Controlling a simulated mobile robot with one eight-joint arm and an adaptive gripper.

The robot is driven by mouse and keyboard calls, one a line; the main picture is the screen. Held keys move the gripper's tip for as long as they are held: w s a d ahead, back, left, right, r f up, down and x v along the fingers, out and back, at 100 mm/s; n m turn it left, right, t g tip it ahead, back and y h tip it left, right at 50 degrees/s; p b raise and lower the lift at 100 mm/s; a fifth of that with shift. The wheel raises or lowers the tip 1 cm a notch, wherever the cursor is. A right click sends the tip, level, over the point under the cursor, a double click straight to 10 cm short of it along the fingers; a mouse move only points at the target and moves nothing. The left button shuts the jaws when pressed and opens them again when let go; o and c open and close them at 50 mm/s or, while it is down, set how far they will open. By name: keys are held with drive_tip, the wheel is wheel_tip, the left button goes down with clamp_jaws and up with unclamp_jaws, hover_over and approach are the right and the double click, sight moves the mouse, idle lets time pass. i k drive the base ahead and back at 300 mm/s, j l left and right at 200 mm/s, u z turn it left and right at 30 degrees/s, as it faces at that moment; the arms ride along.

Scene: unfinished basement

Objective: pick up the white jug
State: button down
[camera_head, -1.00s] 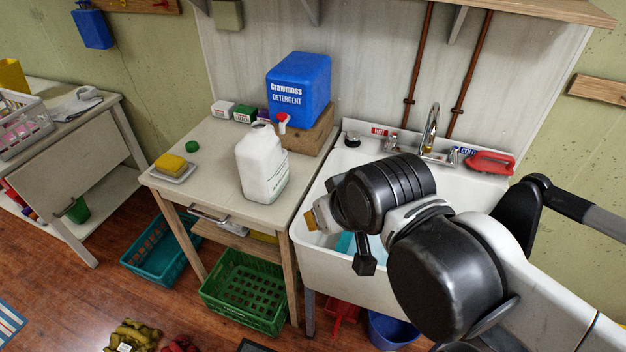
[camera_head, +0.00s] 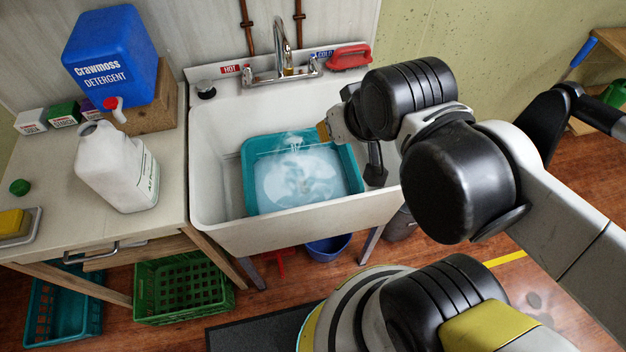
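The white jug (camera_head: 112,170) stands upright on the wooden worktable (camera_head: 160,215), left of the sink. It has a printed label on its right side. My gripper (camera_head: 324,131) is over the sink, well to the right of the jug and apart from it. Only a small part of the gripper shows beyond my black wrist. Its fingers are mostly hidden, so I cannot tell whether it is open or shut.
A blue detergent container (camera_head: 112,55) with a red tap sits on a wooden block behind the jug. Small boxes (camera_head: 63,113) and a sponge dish (camera_head: 33,228) are nearby. The sink (camera_head: 210,190) holds a teal basin (camera_head: 250,165) of water. A green crate (camera_head: 183,288) stands below.

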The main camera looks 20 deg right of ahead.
sight(121, 170)
drive_tip(key=u, duration=1.25)
drive_tip(key=i+l+u, duration=0.1)
drive_tip(key=i+u, duration=0.35)
drive_tip(key=i+l+u, duration=0.25)
drive_tip(key=u, duration=0.15)
drive_tip(key=i, duration=0.05)
